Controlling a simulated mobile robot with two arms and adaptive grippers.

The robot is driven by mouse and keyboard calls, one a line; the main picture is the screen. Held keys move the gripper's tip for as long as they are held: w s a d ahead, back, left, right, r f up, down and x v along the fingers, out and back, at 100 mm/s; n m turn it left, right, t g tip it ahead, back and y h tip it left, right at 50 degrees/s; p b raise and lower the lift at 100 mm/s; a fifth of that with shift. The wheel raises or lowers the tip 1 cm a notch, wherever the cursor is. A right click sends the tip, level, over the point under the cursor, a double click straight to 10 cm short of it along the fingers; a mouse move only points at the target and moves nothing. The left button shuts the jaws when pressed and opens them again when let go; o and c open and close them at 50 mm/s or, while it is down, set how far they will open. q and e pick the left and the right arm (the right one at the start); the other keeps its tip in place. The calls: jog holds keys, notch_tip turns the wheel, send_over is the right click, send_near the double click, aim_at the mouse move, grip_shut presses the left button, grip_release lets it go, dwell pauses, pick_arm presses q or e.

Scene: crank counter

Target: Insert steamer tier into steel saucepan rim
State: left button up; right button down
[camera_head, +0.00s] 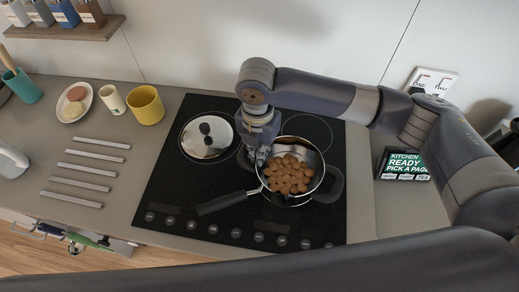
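A round steel vessel holding several brown round pieces (290,174) is on the black cooktop, right of its middle. Its shiny inner wall (307,152) shows at the back. A long dark handle (222,203) points left and forward, and a dark side handle (335,185) shows at the right. The steamer tier and the saucepan rim overlap here, and I cannot tell how they are seated. My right gripper (259,157) points down at the vessel's back-left rim. Its fingertips are partly hidden, so its grip is unclear. My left gripper is not in view.
A steel lid (207,136) with a dark knob is on the cooktop's back left. Several metal bars (88,170), a yellow mug (146,106), a cup (112,100) and a plate (87,92) are on the left counter. A sign (404,164) stands at right.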

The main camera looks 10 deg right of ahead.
jog(key=c, duration=1.7)
grip_release()
notch_tip(320, 180, up, 12)
jog(key=shift+a+r, duration=0.1)
jog(key=shift+a, duration=0.05)
